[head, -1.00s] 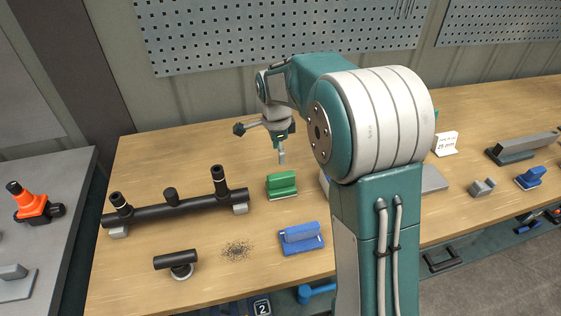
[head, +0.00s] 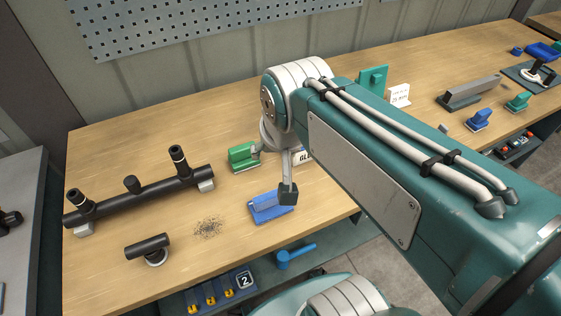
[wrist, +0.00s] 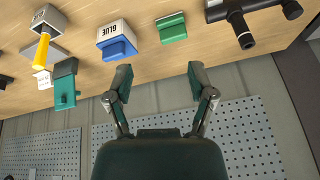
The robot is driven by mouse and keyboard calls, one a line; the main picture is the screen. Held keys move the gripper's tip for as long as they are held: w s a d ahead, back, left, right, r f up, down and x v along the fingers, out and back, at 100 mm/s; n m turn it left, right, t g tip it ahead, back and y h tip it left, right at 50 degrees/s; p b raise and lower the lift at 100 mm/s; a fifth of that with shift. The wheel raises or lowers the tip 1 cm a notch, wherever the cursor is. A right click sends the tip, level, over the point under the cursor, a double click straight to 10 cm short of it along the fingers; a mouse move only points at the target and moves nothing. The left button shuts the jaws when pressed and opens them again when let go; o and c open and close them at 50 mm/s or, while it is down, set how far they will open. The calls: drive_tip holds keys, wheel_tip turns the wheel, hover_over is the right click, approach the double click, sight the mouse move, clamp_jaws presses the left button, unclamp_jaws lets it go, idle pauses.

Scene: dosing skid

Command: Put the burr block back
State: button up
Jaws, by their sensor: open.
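No block has a readable name, so I cannot tell for sure which is the burr block. A blue block with a pale blue upper part (head: 268,205) sits on the bench, right of a patch of dark specks (head: 208,228). A green block (head: 243,156) sits farther back; it also shows in the wrist view (wrist: 172,28). My gripper (wrist: 160,75) is open, with nothing between its fingers. In the head view it is partly hidden by my arm, with a dark fingertip overlapping the right end of the blue block.
A black pipe assembly (head: 135,197) lies left of the blocks, with a short black tee (head: 148,247) in front. A white GLUE box (wrist: 112,30) with a blue top stands beside the green block. A pegboard (head: 170,22) backs the bench.

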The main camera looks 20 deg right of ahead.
drive_tip(key=s+n, duration=0.2)
drive_tip(key=s, duration=0.1)
drive_tip(key=s+f+n+t, duration=0.1)
drive_tip(key=shift+s, duration=0.35)
